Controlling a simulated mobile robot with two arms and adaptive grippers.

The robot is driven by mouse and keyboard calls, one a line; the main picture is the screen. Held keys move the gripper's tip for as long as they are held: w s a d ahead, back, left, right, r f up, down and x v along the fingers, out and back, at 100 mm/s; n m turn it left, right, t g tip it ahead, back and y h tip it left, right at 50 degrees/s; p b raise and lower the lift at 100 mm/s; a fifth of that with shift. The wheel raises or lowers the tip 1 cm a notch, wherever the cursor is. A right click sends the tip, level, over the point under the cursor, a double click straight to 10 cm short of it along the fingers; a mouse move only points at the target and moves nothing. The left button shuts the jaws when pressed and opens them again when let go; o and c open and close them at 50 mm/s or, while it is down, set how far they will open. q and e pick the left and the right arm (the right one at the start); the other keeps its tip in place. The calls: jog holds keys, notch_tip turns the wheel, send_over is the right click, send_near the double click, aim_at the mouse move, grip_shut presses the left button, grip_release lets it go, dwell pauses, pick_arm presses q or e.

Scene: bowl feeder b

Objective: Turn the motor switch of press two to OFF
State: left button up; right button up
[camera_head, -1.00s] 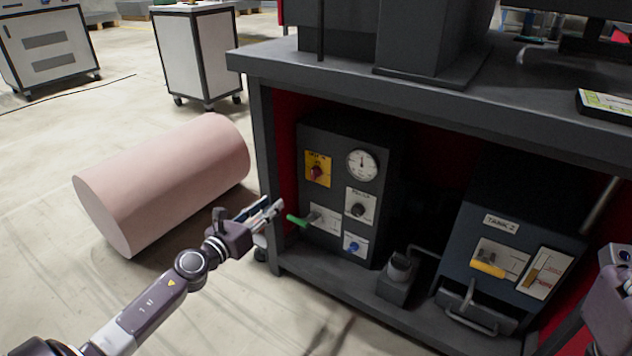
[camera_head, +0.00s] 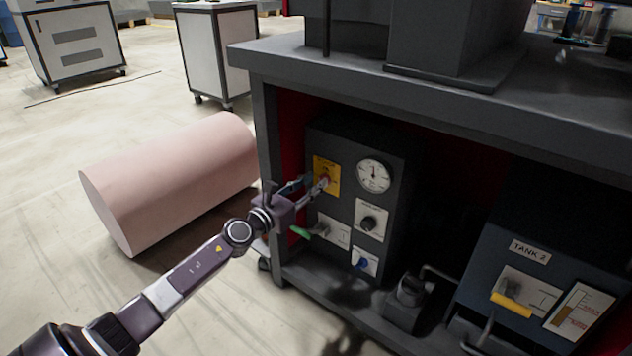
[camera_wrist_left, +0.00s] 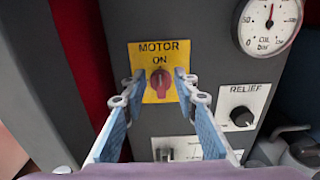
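The motor switch is a red knob (camera_wrist_left: 161,80) on a yellow plate (camera_wrist_left: 150,55) marked MOTOR and ON. It sits at the upper left of a dark control box (camera_head: 350,150) under the bench. In the head view the yellow plate (camera_head: 333,172) shows beside my left gripper (camera_head: 312,186), which partly covers the knob. My left gripper is open, and in the wrist view its blue-padded fingers (camera_wrist_left: 158,92) stand on either side of the knob, with gaps visible between. The knob's pointer appears roughly upright, toward ON. My right gripper is not in view.
Near the switch are an oil gauge (camera_head: 373,175), a relief knob (camera_head: 369,223), a green-handled lever (camera_head: 299,232) and a blue knob (camera_head: 362,263). The bench top (camera_head: 420,95) overhangs the box. A pink cylinder (camera_head: 165,180) lies on the floor at left.

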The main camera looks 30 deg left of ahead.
pick_arm(q)
jog(key=shift+w, duration=0.8)
grip_shut()
